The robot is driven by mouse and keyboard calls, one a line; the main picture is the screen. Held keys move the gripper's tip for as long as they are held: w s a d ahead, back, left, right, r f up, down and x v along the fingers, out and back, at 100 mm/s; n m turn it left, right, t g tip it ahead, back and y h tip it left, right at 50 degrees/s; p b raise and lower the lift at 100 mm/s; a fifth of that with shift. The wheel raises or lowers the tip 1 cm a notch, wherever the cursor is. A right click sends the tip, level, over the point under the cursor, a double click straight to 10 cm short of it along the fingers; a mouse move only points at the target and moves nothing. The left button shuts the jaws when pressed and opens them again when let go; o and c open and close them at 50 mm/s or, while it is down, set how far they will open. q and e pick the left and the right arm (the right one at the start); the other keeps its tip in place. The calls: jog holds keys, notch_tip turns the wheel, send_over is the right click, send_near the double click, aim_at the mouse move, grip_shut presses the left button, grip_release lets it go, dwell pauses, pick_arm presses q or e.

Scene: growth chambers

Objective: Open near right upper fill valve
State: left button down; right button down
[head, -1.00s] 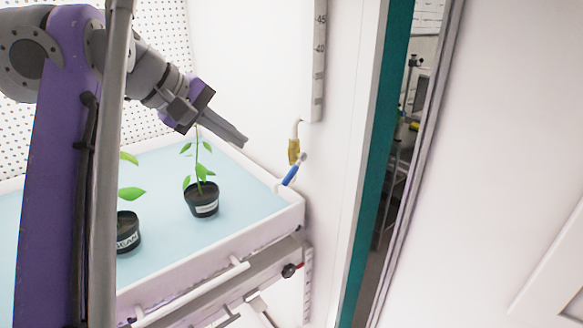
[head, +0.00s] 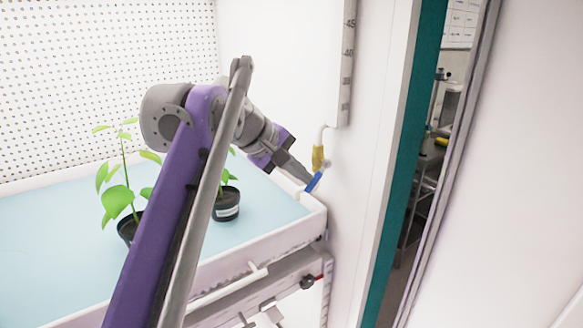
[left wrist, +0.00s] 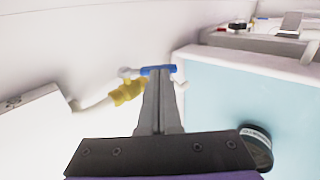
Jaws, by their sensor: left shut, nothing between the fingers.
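The fill valve has a yellow brass body (head: 318,158) on the chamber's white side wall and a blue lever handle (head: 314,182) that slants down to the left. My left gripper (head: 303,174) is shut and empty, with its fingertips close beside the blue handle. In the left wrist view the blue handle (left wrist: 158,70) lies across just beyond the shut fingers (left wrist: 158,85), with the yellow body (left wrist: 128,92) to their left. I cannot tell whether the fingertips touch the handle. My right gripper is not in view.
A light blue tray (head: 50,215) with a white rim holds potted plants; one black pot (head: 226,205) stands near the tray's right end. A white vertical scale (head: 346,65) is above the fill valve.

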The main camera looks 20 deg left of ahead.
aim_at(311, 191)
pick_arm(q)
jog(key=shift+f+t+h, duration=0.4)
dwell(0.5)
jog(key=t+h, duration=0.1)
jog(key=f+t+h, duration=0.1)
jog(key=f+t+b, duration=0.1)
jog(key=shift+w+d+f+t+h, duration=0.25)
jog(key=shift+w+d+t+h, duration=0.05)
jog(key=shift+d+h, duration=0.1)
jog(key=shift+w+d+f+t+h, duration=0.25)
jog(key=shift+w+f+t+h, duration=0.25)
jog(key=shift+t+h, duration=0.45)
jog(key=shift+w+d+f+p, duration=0.1)
jog(key=shift+w+p, duration=0.05)
jog(key=shift+p, duration=0.2)
jog(key=shift+w+d+f, duration=0.1)
jog(key=shift+f, duration=0.1)
